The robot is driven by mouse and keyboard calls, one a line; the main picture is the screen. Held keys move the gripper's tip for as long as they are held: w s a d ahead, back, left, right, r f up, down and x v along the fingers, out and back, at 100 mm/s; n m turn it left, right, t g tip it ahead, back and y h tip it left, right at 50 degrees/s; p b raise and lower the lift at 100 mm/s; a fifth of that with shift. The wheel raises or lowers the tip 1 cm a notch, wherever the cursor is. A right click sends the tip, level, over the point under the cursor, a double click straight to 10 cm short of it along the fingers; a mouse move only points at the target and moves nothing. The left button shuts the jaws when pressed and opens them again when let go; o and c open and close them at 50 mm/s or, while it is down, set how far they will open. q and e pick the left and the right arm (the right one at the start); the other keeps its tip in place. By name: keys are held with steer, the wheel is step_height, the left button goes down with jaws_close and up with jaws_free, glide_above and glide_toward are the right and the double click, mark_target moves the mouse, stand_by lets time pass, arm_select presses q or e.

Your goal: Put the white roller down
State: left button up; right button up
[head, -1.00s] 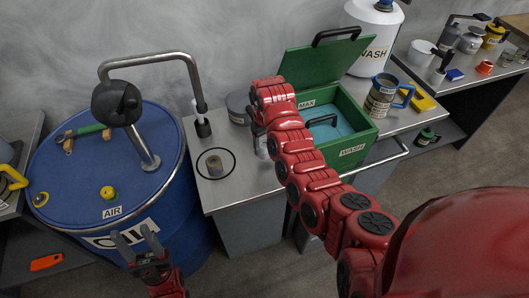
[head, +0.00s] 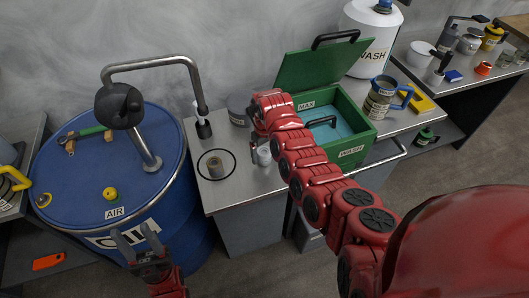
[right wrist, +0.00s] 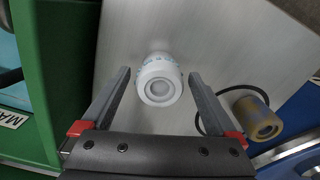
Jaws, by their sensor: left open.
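The white roller (right wrist: 160,82) stands upright on the grey metal bench top (right wrist: 225,35), seen from above in the right wrist view. In the head view the white roller (head: 264,156) is beside my right wrist, near the green wash box. My right gripper (right wrist: 159,73) is open, one finger on each side of the roller, with a gap on both sides. My left gripper (head: 135,236) is open and empty in front of the blue drum.
The green wash box (head: 351,152) with raised lid stands right of the roller. A tan roller (head: 215,164) stands inside a black ring left of it. The blue drum (head: 75,185) carries a bent metal pipe (head: 150,66). Bench top between ring and roller is clear.

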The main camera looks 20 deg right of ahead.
mark_target(264, 151)
steer(key=shift+r, duration=0.45)
step_height(264, 151, up, 4)
steer(key=shift+w+r+b, duration=0.15)
steer(key=shift+b, duration=0.7)
step_height(264, 151, up, 7)
steer(key=p, duration=0.1)
steer(key=shift+s, duration=0.2)
